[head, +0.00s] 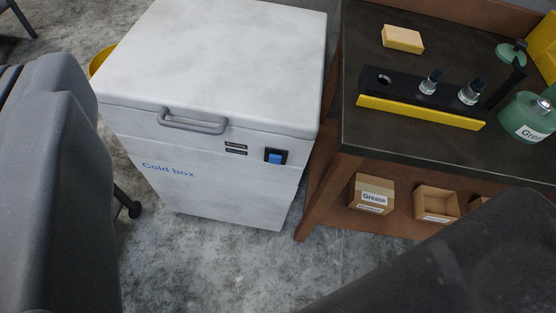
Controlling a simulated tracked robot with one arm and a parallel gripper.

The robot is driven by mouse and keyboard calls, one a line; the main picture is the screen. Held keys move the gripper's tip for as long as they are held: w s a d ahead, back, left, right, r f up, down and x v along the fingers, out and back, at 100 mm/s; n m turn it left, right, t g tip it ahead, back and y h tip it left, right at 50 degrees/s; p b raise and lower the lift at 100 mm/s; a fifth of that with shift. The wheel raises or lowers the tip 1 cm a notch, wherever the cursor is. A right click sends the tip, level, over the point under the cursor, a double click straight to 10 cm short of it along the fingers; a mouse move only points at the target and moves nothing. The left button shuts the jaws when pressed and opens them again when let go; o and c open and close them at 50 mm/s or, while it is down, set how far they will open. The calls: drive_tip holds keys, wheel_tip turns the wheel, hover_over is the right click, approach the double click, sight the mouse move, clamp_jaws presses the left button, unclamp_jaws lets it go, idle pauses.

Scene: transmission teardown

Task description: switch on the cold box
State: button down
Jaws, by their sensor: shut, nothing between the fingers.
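The cold box (225,55) is a white chest on the concrete floor, left of centre. Its lid is shut, with a grey handle (193,122) on the front edge. Blue "Cold box" lettering is on the front face. A blue rocker switch (275,158) in a black frame sits at the upper right of the front. I cannot tell its on or off position. A small dark label or vent (236,148) is left of the switch. My gripper's fingers do not show in the head view, so I cannot place them against the switch.
A dark-topped workbench (440,140) stands close on the right. It holds a black block with a yellow front (420,112), a yellow sponge-like block (402,39) and a green grease container (525,118). Small boxes (371,193) sit on its lower shelf. Floor is clear in front.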

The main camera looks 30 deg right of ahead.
drive_tip(key=w+d+f+m+p, duration=0.35)
drive_tip(key=w+f+m, duration=0.35)
drive_tip(key=w+f, duration=0.3)
drive_tip(key=w+d+f+m+p, duration=0.35)
drive_tip(key=w+f+m, duration=0.35)
drive_tip(key=w+f, duration=0.25)
drive_tip(key=s+d+f+m+g+h+p, duration=0.2)
drive_tip(key=f+m, duration=0.3)
drive_tip(key=f, duration=0.8)
drive_tip(key=s+d+f+m+g+h+p, duration=0.2)
drive_tip(key=s+d+f+m+g, duration=0.3)
drive_tip(key=f, duration=0.8)
drive_tip(key=shift+m+h+p, duration=0.3)
drive_tip(key=shift+m+h, duration=0.1)
drive_tip(key=shift+h, duration=0.3)
drive_tip(key=shift+d, duration=0.1)
drive_tip(key=b, duration=0.3)
approach(275, 161)
drive_tip(key=shift+x, duration=3)
